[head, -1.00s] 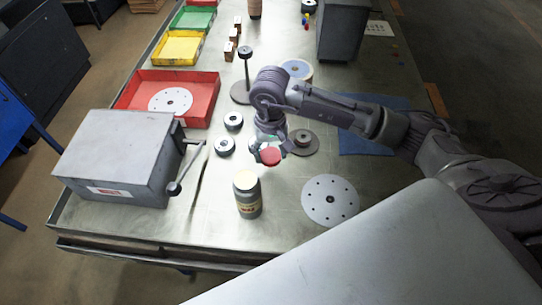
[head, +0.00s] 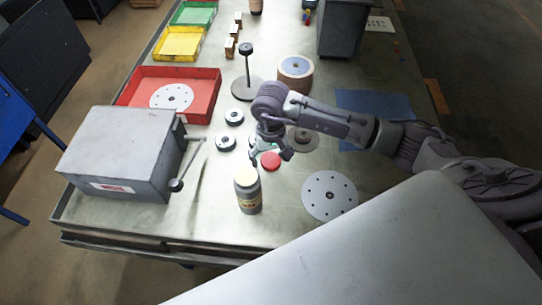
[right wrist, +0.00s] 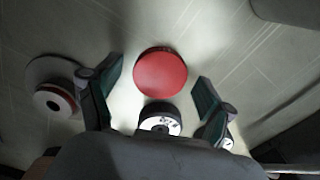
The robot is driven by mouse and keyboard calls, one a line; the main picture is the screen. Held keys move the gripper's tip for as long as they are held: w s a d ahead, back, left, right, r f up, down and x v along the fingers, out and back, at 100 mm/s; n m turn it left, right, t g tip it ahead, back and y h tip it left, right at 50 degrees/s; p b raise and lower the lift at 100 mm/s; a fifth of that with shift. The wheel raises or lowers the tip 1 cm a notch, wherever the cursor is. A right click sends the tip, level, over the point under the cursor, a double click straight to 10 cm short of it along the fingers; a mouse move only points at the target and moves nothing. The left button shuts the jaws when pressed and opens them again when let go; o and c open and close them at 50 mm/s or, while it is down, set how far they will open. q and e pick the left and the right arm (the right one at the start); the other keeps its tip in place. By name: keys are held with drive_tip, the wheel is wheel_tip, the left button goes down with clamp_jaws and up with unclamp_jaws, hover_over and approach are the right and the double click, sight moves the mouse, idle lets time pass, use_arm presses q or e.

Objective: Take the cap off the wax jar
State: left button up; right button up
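The wax jar (head: 248,192) stands upright near the front of the bench. Its top is uncovered and shows pale yellow wax. The red cap (head: 270,160) lies on the bench just behind and to the right of the jar, apart from it. My right gripper (head: 271,156) is open over the cap. In the right wrist view the cap (right wrist: 160,74) lies beyond the spread fingers (right wrist: 159,72), and a gap shows on both sides of it. My left gripper is not in view.
A grey machine (head: 120,150) with a lever stands at the left. Small black-and-white rings (head: 226,140) lie behind the jar. A red tray (head: 200,100) holds another disc. The bench in front of the disc is clear.

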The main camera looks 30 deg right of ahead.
sight(271, 160)
drive_tip(key=shift+r+p, duration=0.25)
drive_tip(key=shift+p, duration=0.05)
drive_tip(key=shift+r+b, duration=0.25)
drive_tip(key=shift+b, duration=0.05)
wheel_tip(271, 160, up, 11)
drive_tip(key=b, duration=0.3)
drive_tip(key=shift+r, duration=0.15)
